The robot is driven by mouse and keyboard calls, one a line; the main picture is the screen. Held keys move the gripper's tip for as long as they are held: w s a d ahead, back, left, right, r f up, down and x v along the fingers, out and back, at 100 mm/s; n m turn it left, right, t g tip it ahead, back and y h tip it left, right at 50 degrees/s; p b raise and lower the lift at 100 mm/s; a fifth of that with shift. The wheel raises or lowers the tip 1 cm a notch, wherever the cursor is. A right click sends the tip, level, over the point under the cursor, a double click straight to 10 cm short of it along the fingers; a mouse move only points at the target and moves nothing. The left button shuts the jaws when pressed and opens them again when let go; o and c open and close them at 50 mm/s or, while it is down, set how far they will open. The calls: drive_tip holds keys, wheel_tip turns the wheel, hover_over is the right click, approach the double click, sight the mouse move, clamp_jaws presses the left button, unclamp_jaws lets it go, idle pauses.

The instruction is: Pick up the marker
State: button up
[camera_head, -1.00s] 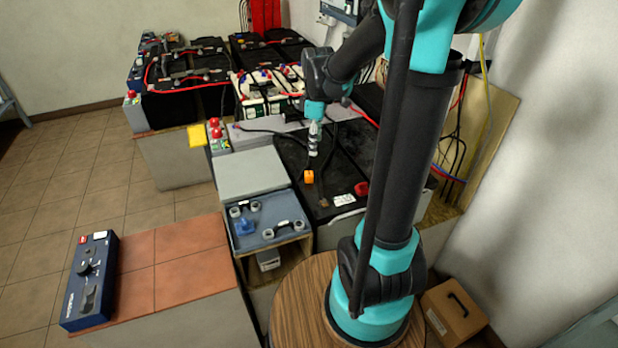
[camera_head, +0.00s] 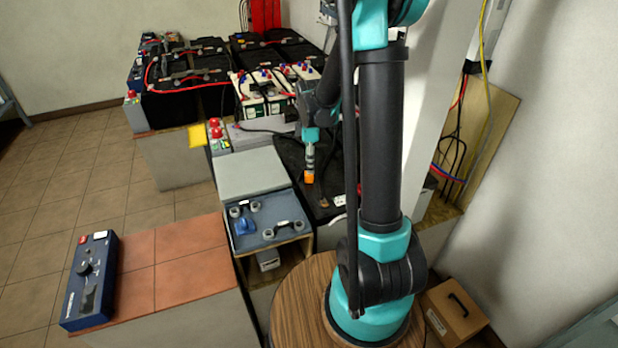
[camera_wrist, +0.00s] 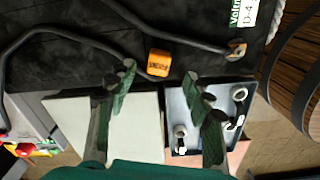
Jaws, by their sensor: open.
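The only marker-like thing I see is a small orange block (camera_head: 309,178) with dark lettering, on the black battery top (camera_head: 288,150). In the wrist view the orange block (camera_wrist: 159,63) lies just past the fingertips, roughly centred between them. My gripper (camera_head: 310,167) points down at the block from above in the head view. Its fingers (camera_wrist: 160,84) are spread apart with nothing between them. The block looks free of the fingers; the exact height gap cannot be told.
A black cable (camera_wrist: 75,32) runs over the battery top near the block, and another cable ends in a lug (camera_wrist: 236,50). A grey lid (camera_head: 252,174) and a blue-grey tray with shackle-like parts (camera_head: 277,212) adjoin the battery. A wall panel (camera_head: 485,140) stands at right.

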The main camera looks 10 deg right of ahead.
sight(309, 177)
drive_tip(key=shift+a+f, duration=0.1)
drive_tip(key=shift+f, duration=2.9)
drive_tip(key=shift+c, duration=0.3)
drive_tip(key=c, duration=1)
